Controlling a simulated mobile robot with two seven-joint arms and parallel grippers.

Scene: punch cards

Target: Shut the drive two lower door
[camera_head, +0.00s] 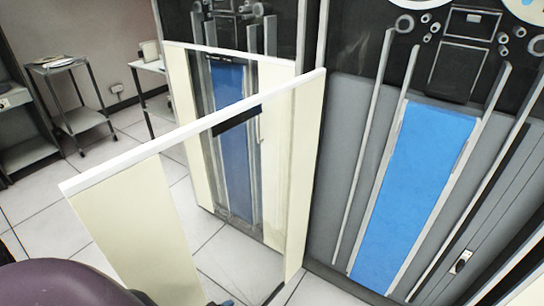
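An open lower door (132,226) with cream side panels and a white top edge stands out from the tape drive (345,135) on the right. Its near panel is at the left and its far panel (300,175) is beside the cabinet. Its middle is see-through, with a dark label near the top. The uncovered front of this drive shows a blue strip (415,190) between grey rails. The view does not show which drive is number two. Neither of my grippers can be made out.
The neighbouring drive has a cream-framed lower door (185,100) lying against its front, partly seen through the open door. A dark purple rounded shape (65,285) fills the bottom left. Metal carts (75,100) stand at the back left. Tiled floor (50,200) is clear left of the door.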

